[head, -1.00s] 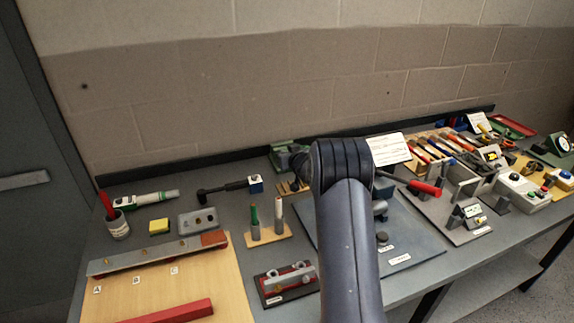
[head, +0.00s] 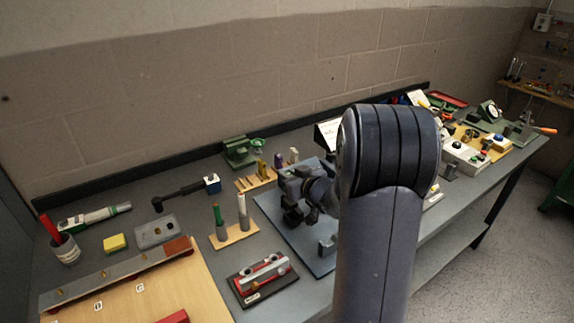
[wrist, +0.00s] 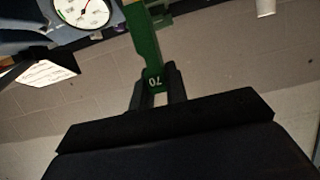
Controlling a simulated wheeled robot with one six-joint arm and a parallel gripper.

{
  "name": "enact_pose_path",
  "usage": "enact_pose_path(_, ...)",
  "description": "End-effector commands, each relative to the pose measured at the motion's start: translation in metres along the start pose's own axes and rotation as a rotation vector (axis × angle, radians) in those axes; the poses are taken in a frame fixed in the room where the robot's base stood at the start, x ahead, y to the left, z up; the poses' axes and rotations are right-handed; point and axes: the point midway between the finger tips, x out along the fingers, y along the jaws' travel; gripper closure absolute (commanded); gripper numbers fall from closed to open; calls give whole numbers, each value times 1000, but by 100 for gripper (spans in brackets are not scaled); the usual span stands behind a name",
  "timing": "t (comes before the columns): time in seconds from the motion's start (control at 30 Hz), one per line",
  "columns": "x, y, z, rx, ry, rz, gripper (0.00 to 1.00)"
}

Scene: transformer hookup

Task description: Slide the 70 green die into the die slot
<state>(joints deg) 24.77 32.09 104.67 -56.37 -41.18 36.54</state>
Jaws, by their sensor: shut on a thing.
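The green die marked 70 (wrist: 154,79) is between the fingers of my gripper (wrist: 157,98) in the wrist view, its number appearing upside down. A longer green piece (wrist: 143,40) with a bracket-like side runs up from it; I cannot tell whether it is all one part. In the head view my gripper (head: 298,205) is a dark shape left of my large arm link, above the blue-grey plate (head: 272,208); the die is not visible there. I cannot make out the die slot with certainty. A green bench device (head: 238,152) stands at the back of the bench.
A wooden rack (head: 243,185) with several small coloured pieces stands behind my gripper. A stand with two upright rods (head: 232,235) and a red-and-grey block (head: 262,277) lie to its left. A round gauge (wrist: 82,12) shows in the wrist view. My arm hides the bench's middle right.

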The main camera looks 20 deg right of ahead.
Motion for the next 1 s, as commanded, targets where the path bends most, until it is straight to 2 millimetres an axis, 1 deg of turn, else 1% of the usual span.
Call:
enact_pose_path(0.03, -6, -3, 1, 0, 4, -4, 100)
enact_pose_path(0.1, -11, -6, 3, -1, 5, -8, 100)
enact_pose_path(0.2, -14, -8, 4, -1, 5, -12, 100)
enact_pose_path(0.67, -14, -8, 3, -1, 5, -13, 100)
enact_pose_path(0.87, -10, -8, 16, -1, 5, -13, 100)
enact_pose_path(1.0, -6, -8, 28, -1, 5, -13, 100)
